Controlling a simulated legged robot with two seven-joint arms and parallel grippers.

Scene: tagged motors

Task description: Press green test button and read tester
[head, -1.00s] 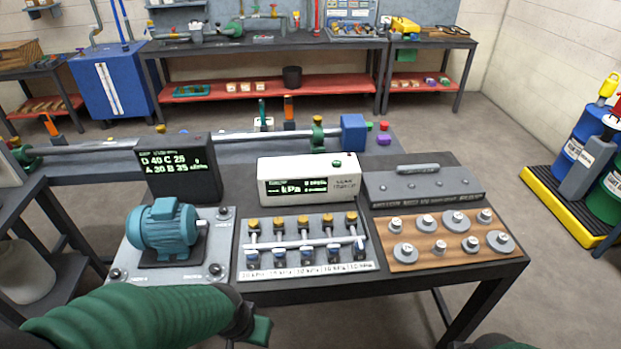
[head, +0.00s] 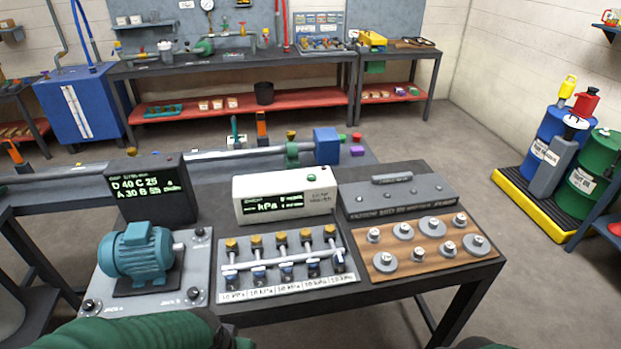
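The white tester (head: 285,207) stands near the middle of the dark bench. Its dark screen shows "kPa" in green, with smaller text too blurred to read. The green button (head: 312,177) sits on top at the tester's right end, with nothing touching it. My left arm comes in at the bottom left, in front of the bench. Only a sliver of my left gripper (head: 243,343) shows at the bottom edge, well short of the tester; its fingers are cut off. A green bit of my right arm shows at the bottom right; its gripper is out of view.
A black display (head: 150,190) with green readings and a teal motor (head: 137,252) stand left of the tester. A valve manifold (head: 285,262) lies in front of it. A grey case (head: 398,197) and a wooden board (head: 400,262) with round weights are on the right.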

